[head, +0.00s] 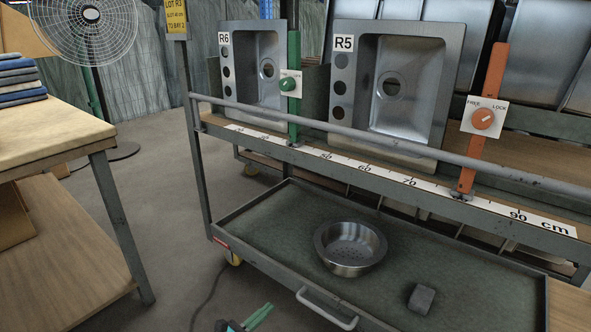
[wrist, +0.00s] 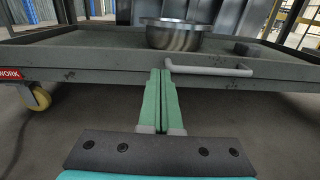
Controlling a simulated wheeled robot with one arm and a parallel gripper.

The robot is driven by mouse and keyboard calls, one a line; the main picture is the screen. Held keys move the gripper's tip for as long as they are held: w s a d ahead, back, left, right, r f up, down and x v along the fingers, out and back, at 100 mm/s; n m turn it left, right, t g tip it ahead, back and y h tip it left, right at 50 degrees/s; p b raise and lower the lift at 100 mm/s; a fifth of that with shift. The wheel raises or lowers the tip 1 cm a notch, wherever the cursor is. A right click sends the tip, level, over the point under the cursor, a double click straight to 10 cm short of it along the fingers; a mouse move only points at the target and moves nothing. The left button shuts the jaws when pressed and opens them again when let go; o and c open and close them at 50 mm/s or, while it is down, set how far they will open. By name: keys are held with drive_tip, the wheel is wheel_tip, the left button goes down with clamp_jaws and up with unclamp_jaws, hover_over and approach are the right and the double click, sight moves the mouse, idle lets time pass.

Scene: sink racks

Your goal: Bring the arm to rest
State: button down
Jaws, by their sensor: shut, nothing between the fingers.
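My gripper (wrist: 161,95) has green fingers that are shut together with nothing between them. In the wrist view the fingertips appear just in front of the cart's lower tray (wrist: 90,50), close to its grey pull handle (wrist: 208,69); whether they touch it I cannot tell.
A steel colander bowl (head: 350,247) and a small grey block (head: 421,299) sit on the lower tray (head: 270,215). Sinks R6 (head: 243,95) and R5 (head: 425,85) stand in the rack above. A wooden table (head: 60,120) stands at left. Floor between is open.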

drive_tip(key=w+d+r+m+g+h+p, duration=0.15)
drive_tip(key=d+r+m+g+h, duration=0.35)
drive_tip(key=d+r, duration=0.6)
drive_tip(key=s+d+r+m+g+y+p, duration=0.1)
drive_tip(key=s+d+r+m+g+p, duration=0.1)
drive_tip(key=s+d+r+m+g, duration=0.55)
drive_tip(key=s+d+r+m+g+y+p, duration=0.1)
drive_tip(key=s+d+r+m+g, duration=0.2)
drive_tip(key=d+r+m, duration=0.75)
drive_tip(key=s+d+r+g+y+p, duration=0.1)
drive_tip(key=s+d+y, duration=0.1)
drive_tip(key=s, duration=0.3)
drive_tip(key=s+d+m+g+y+p, duration=0.1)
drive_tip(key=s+d+y, duration=0.15)
drive_tip(key=s, duration=0.25)
drive_tip(key=s+d+r+g+y+p, duration=0.1)
drive_tip(key=s+d+y, duration=0.1)
drive_tip(key=s, duration=0.3)
drive_tip(key=s+a+r+m+t+y+p, duration=0.1)
drive_tip(key=s+a+m+y, duration=0.3)
drive_tip(key=s+a+y, duration=0.4)
drive_tip(key=s+a+t+p, duration=0.1)
drive_tip(key=s+a, duration=0.1)
drive_tip(key=s, duration=0.1)
drive_tip(key=shift+s+a+r+t+p, duration=0.3)
drive_tip(key=shift+s+r+t, duration=0.05)
drive_tip(key=shift+s, duration=0.05)
